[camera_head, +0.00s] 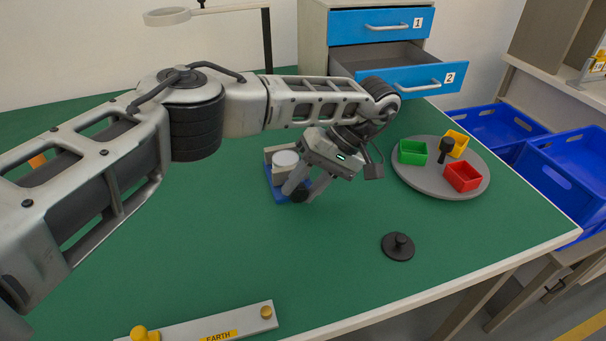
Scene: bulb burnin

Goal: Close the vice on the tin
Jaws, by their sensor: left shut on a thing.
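The vice (270,177) has a blue base and pale jaws and stands on the green bench top near the middle. The tin (286,158), pale with a round light lid, sits in the vice between the jaws; whether both jaws touch it I cannot tell. My left gripper (299,192) reaches down at the vice's front right. Its fingers are shut on a dark round knob at the front of the vice. The fingers hide part of the vice's front and right side. My right gripper is not in view.
A grey turntable (425,184) with green, yellow and red bins stands at the right. A black knobbed disc (398,246) lies front right. A strip marked EARTH (200,328) lies at the front edge. Drawer 2 (420,78) is open at the back. Blue crates (575,165) stand beyond the right edge.

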